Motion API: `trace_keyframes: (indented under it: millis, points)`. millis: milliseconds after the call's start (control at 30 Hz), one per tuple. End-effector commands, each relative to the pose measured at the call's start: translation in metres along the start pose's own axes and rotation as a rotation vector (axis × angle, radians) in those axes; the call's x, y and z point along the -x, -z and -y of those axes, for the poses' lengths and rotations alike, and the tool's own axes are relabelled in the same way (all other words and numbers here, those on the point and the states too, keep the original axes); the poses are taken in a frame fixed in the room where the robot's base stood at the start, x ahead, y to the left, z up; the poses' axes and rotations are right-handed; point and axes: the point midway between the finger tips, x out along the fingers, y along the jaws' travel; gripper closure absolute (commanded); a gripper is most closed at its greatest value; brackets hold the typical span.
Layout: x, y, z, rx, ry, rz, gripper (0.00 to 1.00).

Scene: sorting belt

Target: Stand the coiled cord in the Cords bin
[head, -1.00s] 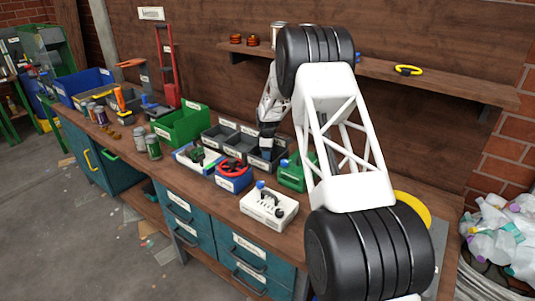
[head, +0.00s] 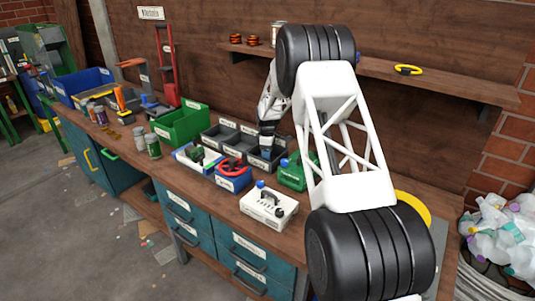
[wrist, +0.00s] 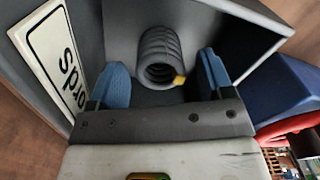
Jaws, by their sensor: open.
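The coiled cord (wrist: 160,55) is a dark grey coil with a yellow tip, seen in the wrist view inside a grey bin. Its open end faces the wrist camera. The Cords bin (wrist: 225,20) has a white label, partly cut off, on its left wall. My gripper (wrist: 161,84) is open, with one blue finger on each side of the coil and visible gaps between. In the head view my gripper (head: 267,141) is at the grey bins, over the Cords bin (head: 262,164). The cord is hidden there.
A blue bin with a red coil (head: 233,180) stands in front of the Cords bin. A green bin (head: 293,174) is to its right, and other grey bins (head: 222,138) to its left. A white box (head: 268,206) stands nearer the bench edge.

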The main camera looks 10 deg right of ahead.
Motion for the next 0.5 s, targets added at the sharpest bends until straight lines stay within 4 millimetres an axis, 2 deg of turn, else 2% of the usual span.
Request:
trace_keyframes:
  millis: [500]
  points:
    - [0.075, 0.0, 0.0, 0.0, -0.003, -0.001, 0.26]
